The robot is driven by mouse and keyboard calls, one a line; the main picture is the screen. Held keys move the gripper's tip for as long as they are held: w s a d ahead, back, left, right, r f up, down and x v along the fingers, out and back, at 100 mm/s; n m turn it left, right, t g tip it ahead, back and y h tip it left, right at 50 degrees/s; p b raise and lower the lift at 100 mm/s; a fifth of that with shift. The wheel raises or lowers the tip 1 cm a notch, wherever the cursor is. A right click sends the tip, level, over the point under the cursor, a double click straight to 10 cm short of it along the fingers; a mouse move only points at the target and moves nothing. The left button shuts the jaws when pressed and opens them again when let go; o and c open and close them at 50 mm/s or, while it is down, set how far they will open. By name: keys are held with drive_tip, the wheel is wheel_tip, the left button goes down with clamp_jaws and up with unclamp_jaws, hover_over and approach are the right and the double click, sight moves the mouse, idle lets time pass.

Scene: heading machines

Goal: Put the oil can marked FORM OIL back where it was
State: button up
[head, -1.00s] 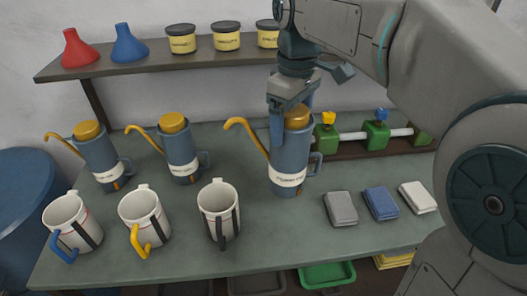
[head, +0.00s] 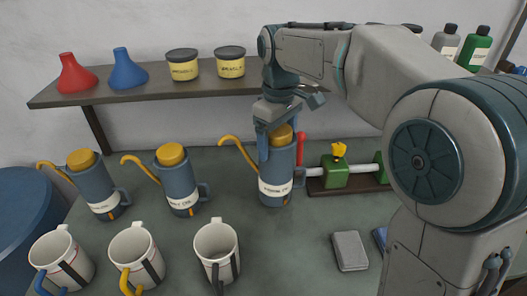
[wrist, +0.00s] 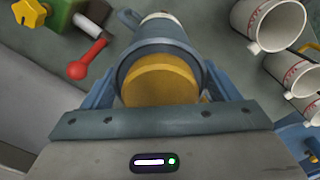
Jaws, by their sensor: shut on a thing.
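My gripper (head: 281,143) is shut on a blue oil can (head: 276,178) with an orange lid and curved spout. Its white label is too small to read surely. The can is upright, right of two similar cans, a left one (head: 96,188) and a middle one (head: 178,182), both standing on the bench. I cannot tell whether the held can touches the bench. In the wrist view its orange lid (wrist: 160,82) shows between the fingers.
Three white mugs, left (head: 62,262), middle (head: 136,258) and right (head: 216,250), stand in front. A fixture with a green block (head: 335,172) and red lever (head: 300,150) is just right of the held can. A grey block (head: 349,251) lies front right. A shelf (head: 150,92) runs behind.

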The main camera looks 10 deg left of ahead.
drive_tip(key=w+a+f+p, duration=0.1)
drive_tip(key=w+a+f, duration=0.2)
drive_tip(key=f, duration=0.4)
drive_tip(key=shift+w+a, duration=0.2)
drive_tip(key=shift+a, duration=0.2)
drive_tip(key=shift+f, duration=0.2)
drive_tip(key=o, duration=1.9)
wheel_tip(320, 180, up, 12)
drive_tip(key=shift+r, duration=0.2)
drive_tip(key=shift+d, duration=0.1)
